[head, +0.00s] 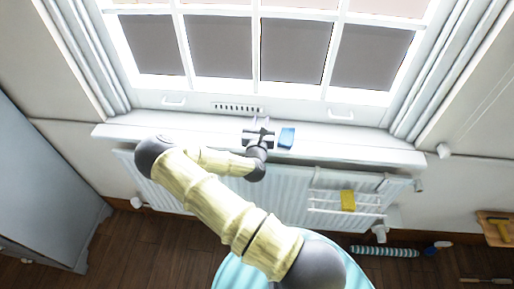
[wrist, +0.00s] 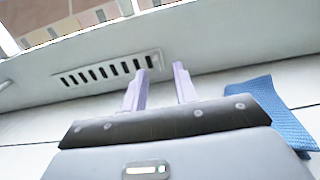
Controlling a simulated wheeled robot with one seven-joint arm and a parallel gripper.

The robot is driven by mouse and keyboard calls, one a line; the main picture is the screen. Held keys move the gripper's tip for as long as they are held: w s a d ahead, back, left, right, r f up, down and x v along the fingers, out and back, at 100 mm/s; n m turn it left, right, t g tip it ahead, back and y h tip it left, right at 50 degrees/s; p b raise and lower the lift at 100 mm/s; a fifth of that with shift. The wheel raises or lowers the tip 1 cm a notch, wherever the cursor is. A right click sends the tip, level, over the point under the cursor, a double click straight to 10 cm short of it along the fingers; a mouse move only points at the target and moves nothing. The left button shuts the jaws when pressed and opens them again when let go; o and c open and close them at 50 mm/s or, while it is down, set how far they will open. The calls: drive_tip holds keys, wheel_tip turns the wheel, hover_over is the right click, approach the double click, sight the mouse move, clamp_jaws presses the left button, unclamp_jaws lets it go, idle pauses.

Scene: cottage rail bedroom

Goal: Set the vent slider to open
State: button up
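The vent (head: 237,107) is a pale slotted strip low on the window frame, just above the sill. In the wrist view the vent (wrist: 105,70) shows a row of dark slots. My gripper (head: 260,119) is over the sill at the vent's right end. In the wrist view my gripper (wrist: 161,70) has two pale purple fingers apart with nothing seen between them. The left finger is in front of the vent's right end; whether it touches is unclear.
A blue cloth (head: 287,138) lies on the sill (head: 350,142) just right of my gripper. Window handles (head: 174,100) are on both sides of the vent. A radiator (head: 290,190) with a rack and yellow cloth (head: 348,201) is below. The sill's left part is clear.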

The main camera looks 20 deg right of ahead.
drive_tip(key=b+v, duration=0.1)
drive_tip(key=v, duration=1.3)
drive_tip(key=shift+s+a+b, duration=0.2)
drive_tip(key=shift+s+b, duration=0.1)
drive_tip(key=s+a+f+m+g+y, duration=0.1)
drive_tip(key=s+f+m+g+y, duration=0.15)
drive_tip(key=m+g, duration=0.45)
drive_tip(key=s+a+f+m+g+y, duration=0.1)
drive_tip(key=s+f+m+g, duration=0.15)
drive_tip(key=m, duration=0.85)
drive_tip(key=s+a+r+m+g+y, duration=0.2)
drive_tip(key=r+m, duration=0.4)
drive_tip(key=r, duration=0.3)
drive_tip(key=s+a+r+m+g+y+p, duration=0.1)
drive_tip(key=s+a+r+m+y, duration=0.1)
drive_tip(key=r+m, duration=0.4)
wheel_tip(320, 180, up, 3)
drive_tip(key=s+y, duration=0.1)
drive_tip(key=s, duration=0.1)
drive_tip(key=shift+s+g, duration=0.3)
drive_tip(key=shift+g, duration=0.05)
